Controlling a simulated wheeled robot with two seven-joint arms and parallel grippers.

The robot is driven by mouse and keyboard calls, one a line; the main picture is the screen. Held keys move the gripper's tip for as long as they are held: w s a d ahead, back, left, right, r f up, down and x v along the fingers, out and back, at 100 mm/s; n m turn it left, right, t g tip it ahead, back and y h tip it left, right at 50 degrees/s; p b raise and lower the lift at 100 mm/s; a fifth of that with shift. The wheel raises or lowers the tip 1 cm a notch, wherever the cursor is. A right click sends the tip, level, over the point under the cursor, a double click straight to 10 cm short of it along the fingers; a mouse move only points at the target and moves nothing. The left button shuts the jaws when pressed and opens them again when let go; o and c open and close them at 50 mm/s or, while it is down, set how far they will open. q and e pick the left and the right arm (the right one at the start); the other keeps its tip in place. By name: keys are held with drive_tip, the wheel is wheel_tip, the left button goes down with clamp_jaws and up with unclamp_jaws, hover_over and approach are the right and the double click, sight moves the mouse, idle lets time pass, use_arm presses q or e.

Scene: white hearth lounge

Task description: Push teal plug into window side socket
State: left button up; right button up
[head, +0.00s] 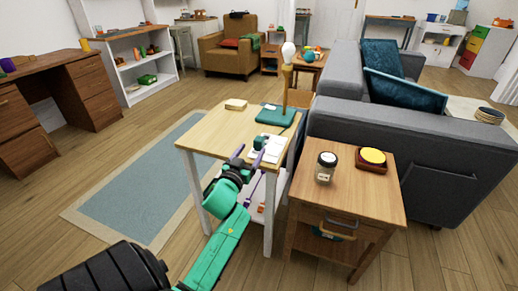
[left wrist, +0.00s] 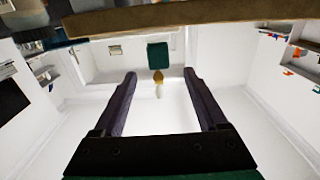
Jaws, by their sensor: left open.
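In the head view a white panel with small dark marks (head: 271,146) lies near the front right edge of the light wood table (head: 205,128). It looks like the socket piece, but its separate sockets are too small to tell. A small teal spot shows by it; I cannot tell whether it is the plug. My left gripper (head: 248,156) is open at the table's front edge, close to the panel. In the left wrist view its two dark fingers (left wrist: 158,100) are spread with nothing held between them. My right gripper is not in view.
A small pale block (head: 236,104) lies at the back. A wooden side table (head: 355,200) with a jar (head: 326,167) stands at right, before a grey sofa (head: 430,150).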

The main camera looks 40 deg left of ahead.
sight(257, 143)
use_arm(q)
drive_tip(key=b+x, duration=0.1)
drive_tip(key=x, duration=0.6)
drive_tip(key=shift+w+f, duration=0.15)
drive_tip(key=shift+w, duration=0.05)
drive_tip(key=shift+c, duration=0.3)
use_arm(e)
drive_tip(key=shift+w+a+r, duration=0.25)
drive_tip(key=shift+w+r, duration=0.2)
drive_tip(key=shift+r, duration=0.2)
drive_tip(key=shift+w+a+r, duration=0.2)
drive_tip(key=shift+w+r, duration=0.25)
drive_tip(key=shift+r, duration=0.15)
use_arm(q)
clamp_jaws()
drive_tip(key=shift+r, duration=0.2)
